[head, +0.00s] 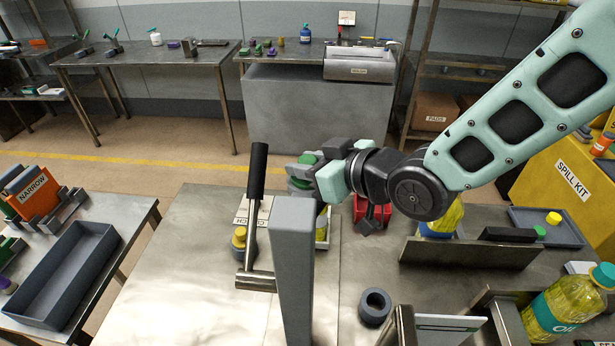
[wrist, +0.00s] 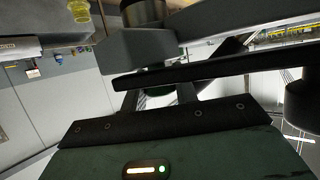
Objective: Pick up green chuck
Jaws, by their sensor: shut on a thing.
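The green chuck (head: 306,159) is a small green and grey piece at the middle of the head view, raised above the steel table. My gripper (head: 315,167) is shut on it, and the jaws and wrist hide much of it. In the wrist view my gripper (wrist: 155,75) shows as dark and grey bars. A sliver of dark green shows between them, too dim to make out clearly.
A grey post (head: 293,265) and a black-handled lever (head: 256,185) stand upright close below my gripper. The table's left front is clear.

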